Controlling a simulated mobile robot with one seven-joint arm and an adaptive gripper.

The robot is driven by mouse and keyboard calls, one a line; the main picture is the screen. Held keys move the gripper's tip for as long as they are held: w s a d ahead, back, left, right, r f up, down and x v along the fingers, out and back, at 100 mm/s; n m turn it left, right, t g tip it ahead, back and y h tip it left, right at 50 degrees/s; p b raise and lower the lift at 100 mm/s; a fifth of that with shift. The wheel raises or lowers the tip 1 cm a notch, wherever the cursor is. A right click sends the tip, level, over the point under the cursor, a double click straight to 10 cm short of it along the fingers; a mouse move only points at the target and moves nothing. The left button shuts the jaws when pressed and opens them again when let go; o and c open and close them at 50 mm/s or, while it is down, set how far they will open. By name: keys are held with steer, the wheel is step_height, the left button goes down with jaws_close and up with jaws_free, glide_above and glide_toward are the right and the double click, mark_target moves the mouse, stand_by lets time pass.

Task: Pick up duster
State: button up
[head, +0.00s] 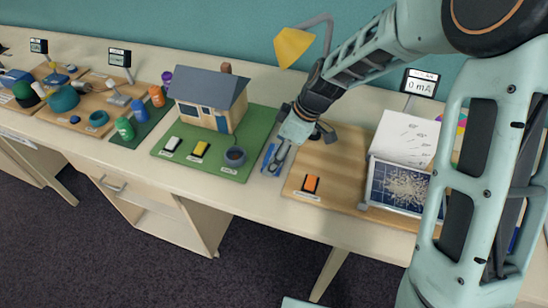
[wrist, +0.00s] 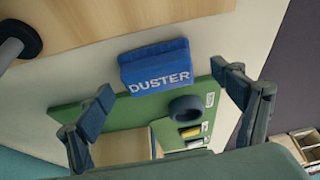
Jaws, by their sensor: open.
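The duster (wrist: 155,66) is a small blue block with white lettering. In the wrist view it lies on the pale tabletop between the green board and the wooden board. My gripper (wrist: 163,82) is open and empty, its two fingers spread to either side of the duster's near side. The duster appears beyond the fingertips, with no contact visible. In the head view my gripper (head: 274,162) points down at the strip between the two boards. Blue shows around the fingers there, but I cannot clearly separate duster from fingers.
The green board (head: 195,162) holds a model house (head: 210,95), a dark round cup (head: 235,156) and small blocks. The wooden board (head: 340,165) carries an orange block (head: 311,184) and a solar panel (head: 398,188). A yellow lamp (head: 293,46) stands behind.

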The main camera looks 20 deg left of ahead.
steer(key=shift+x, duration=0.8)
steer(key=shift+w, duration=0.1)
steer(key=shift+c, duration=0.3)
steer(key=shift+r, duration=0.1)
steer(key=c, duration=1.2)
steer(key=shift+r, duration=0.55)
step_height(320, 180, up, 2)
steer(key=shift+w+r, duration=0.1)
steer(key=shift+r, duration=0.1)
steer(key=d, duration=0.6)
steer(key=d+b, duration=0.1)
steer(key=d, duration=0.5)
steer(key=d+b, duration=0.1)
steer(key=d, duration=0.5)
steer(key=shift+s, duration=0.35)
